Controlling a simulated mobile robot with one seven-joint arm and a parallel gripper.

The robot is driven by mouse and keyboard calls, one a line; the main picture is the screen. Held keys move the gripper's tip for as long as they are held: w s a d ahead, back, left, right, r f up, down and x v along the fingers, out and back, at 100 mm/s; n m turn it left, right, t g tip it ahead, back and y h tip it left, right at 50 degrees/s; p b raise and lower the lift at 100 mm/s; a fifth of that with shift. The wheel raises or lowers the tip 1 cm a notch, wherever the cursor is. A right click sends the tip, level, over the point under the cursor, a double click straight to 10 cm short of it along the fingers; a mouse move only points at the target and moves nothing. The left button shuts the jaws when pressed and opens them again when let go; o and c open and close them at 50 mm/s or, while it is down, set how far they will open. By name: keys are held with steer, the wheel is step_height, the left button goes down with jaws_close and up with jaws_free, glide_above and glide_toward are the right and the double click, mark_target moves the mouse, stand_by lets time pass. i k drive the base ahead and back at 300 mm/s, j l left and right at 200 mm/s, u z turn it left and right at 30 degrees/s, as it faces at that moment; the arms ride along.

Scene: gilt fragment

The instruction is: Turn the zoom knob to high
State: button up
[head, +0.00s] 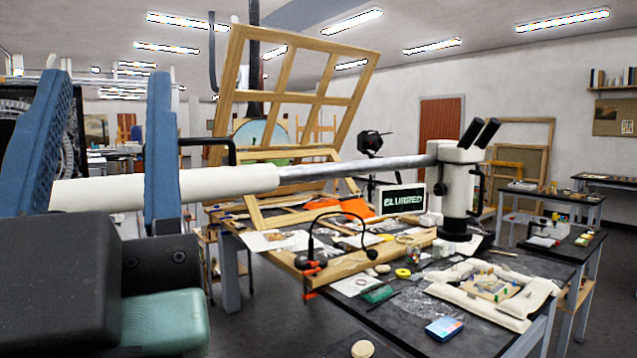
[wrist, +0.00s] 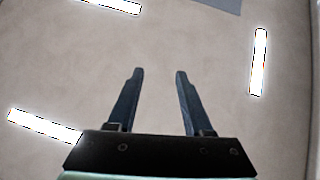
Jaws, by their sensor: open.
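My gripper (head: 110,85) is at the left of the head view, its two blue fingers raised, apart and empty. In the wrist view the open fingers (wrist: 159,72) point toward the ceiling with nothing between them. A white microscope head (head: 460,185) with two black eyepieces hangs over the table, right of centre. A small dark knob (head: 441,189) shows on its left side; I cannot tell whether it is the zoom knob or how it is set. A black block with a marked dial (head: 15,106) is partly hidden behind my left finger. A small screen (head: 403,199) reads "BLURRED".
A white-sleeved boom (head: 225,182) runs from behind my fingers to the microscope. The black worktable (head: 400,318) is cluttered with tools, papers, and a black gooseneck (head: 312,225). A large wooden frame (head: 345,100) stands behind. Dark floor (head: 270,325) is open at the front.

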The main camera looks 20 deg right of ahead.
mark_target(440, 190)
steer(key=z, duration=1.3)
steer(key=i+j+z, duration=0.2)
steer(key=i+z, duration=0.15)
steer(key=i, duration=0.15)
steer(key=i+j+z, duration=0.4)
steer(key=i, duration=0.15)
steer(key=i+j+z, duration=0.35)
steer(key=i, duration=0.1)
